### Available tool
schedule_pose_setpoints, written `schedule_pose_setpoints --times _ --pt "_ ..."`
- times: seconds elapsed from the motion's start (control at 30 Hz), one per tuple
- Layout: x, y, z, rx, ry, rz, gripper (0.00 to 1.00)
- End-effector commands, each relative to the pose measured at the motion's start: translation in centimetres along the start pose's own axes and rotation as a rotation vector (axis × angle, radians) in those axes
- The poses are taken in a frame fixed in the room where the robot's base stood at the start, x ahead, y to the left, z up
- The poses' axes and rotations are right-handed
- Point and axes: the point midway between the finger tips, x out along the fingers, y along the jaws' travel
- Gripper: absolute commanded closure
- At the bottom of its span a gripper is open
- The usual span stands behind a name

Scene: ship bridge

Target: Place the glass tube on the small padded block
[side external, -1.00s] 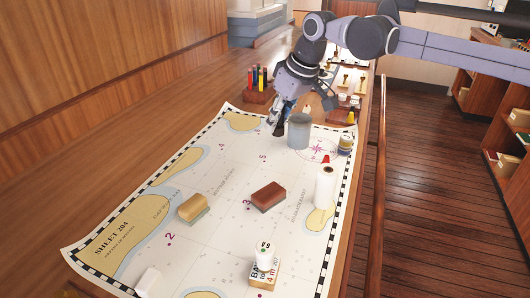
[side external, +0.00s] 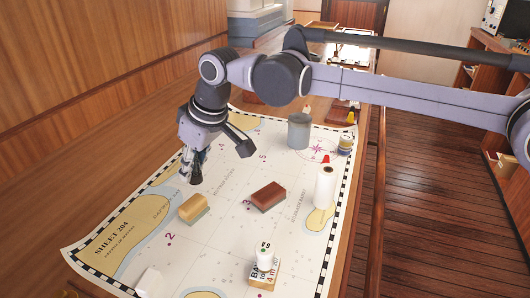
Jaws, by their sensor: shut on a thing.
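My gripper (side external: 190,178) points down over the left part of the chart, behind the tan block. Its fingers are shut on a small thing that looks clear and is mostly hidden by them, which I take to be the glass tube. A tan block (side external: 193,209) with a greenish-grey lower layer lies just in front of the gripper, apart from it. A red-brown block (side external: 268,196) with a grey lower layer lies at the chart's middle. Which of these is the small padded block I cannot tell for certain. Both have bare tops.
A chart (side external: 215,235) covers the table. A grey cup (side external: 299,131), a small jar (side external: 345,144) and a white cylinder (side external: 325,186) stand toward the right. A white piece (side external: 264,255) stands on a lettered box (side external: 264,275) in front. A pale block (side external: 150,283) lies front left.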

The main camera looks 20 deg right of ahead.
Motion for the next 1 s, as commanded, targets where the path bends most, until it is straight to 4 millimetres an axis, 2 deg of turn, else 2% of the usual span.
schedule_pose_setpoints --times 0.17,0.27,0.53,1.0 --pt "1.3 -1.4 -0.5 0.000 0.000 0.000 1.00" --pt "1.8 -1.6 -0.4 0.001 0.000 0.000 1.00" --pt "4.8 -1.5 0.9 0.001 0.001 0.000 1.00" --pt "5.4 -1.5 1.2 0.001 0.000 0.000 1.00"
